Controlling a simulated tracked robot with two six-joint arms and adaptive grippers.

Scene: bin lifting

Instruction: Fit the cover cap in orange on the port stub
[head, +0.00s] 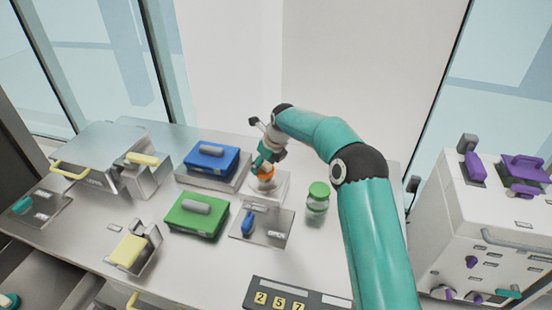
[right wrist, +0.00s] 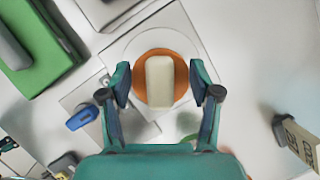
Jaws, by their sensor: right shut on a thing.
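The orange cover cap (head: 265,172) is round with a pale raised bar across its top. It also shows in the right wrist view (right wrist: 182,80). My right gripper (head: 263,162) is shut on the cap from above, with one finger on each side of it in the right wrist view (right wrist: 160,78). The cap is over the pale port stub (head: 264,185) on its square plate. The stub is mostly hidden under the cap, and I cannot tell whether the cap is seated.
A blue-lidded box (head: 212,158) and a green-lidded box (head: 196,214) stand to the left. A plate with a blue handle (head: 248,222) lies in front. A green-capped jar (head: 317,198) stands close on the right. Bare metal table (head: 170,195) shows between things.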

